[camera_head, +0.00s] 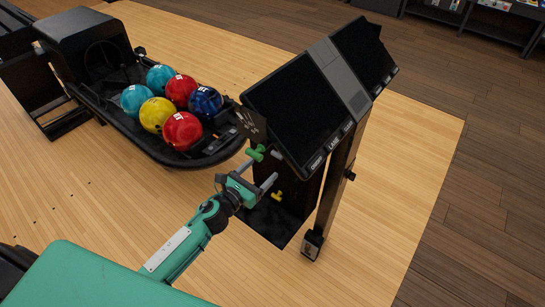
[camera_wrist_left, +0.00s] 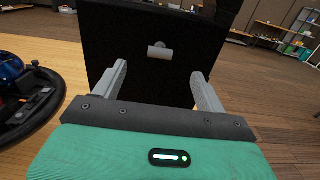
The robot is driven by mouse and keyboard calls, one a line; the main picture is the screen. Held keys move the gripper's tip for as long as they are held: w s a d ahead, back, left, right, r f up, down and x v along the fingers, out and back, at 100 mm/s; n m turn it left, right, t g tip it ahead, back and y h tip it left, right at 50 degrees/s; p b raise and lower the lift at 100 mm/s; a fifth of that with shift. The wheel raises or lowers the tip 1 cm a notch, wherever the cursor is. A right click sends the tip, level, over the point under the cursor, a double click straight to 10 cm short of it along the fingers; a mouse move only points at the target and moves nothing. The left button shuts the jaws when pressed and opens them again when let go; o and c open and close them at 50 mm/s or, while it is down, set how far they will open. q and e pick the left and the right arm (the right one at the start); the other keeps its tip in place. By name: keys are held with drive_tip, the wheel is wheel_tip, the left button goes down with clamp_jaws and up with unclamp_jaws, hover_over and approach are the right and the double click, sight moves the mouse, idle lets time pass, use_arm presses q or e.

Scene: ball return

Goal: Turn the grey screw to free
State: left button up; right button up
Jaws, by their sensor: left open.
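The grey screw (camera_wrist_left: 160,50) sticks out of the black panel (camera_wrist_left: 140,80) in the left wrist view, a small T-shaped knob. In the head view a small grey knob (camera_head: 276,154), which looks like the same screw, shows just right of a green screw (camera_head: 255,153). A yellow screw (camera_head: 277,196) sits lower on the black stand. My left gripper (camera_head: 260,172) is open and empty, facing the panel. In the wrist view its fingers (camera_wrist_left: 160,74) lie left and right of the grey screw's line, with the screw beyond and slightly above the tips, apart from them.
Above the panel stand two dark monitors (camera_head: 300,110) on a post. To the left is the black ball return (camera_head: 225,148) with several coloured bowling balls (camera_head: 158,114). The wooden floor (camera_head: 400,180) right of the stand is clear.

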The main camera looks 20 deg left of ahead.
sight(276, 156)
use_arm(q)
drive_tip(key=p+x, duration=0.1)
drive_tip(key=x, duration=0.5)
drive_tip(key=shift+w+d, duration=0.1)
drive_tip(key=shift+w, duration=0.25)
use_arm(e)
drive_tip(key=shift+s+a+r, duration=0.1)
drive_tip(key=shift+s+a, duration=0.1)
drive_tip(key=shift+s, duration=0.25)
drive_tip(key=shift+s+a, duration=0.15)
drive_tip(key=shift+s, duration=0.3)
drive_tip(key=shift+w, duration=0.1)
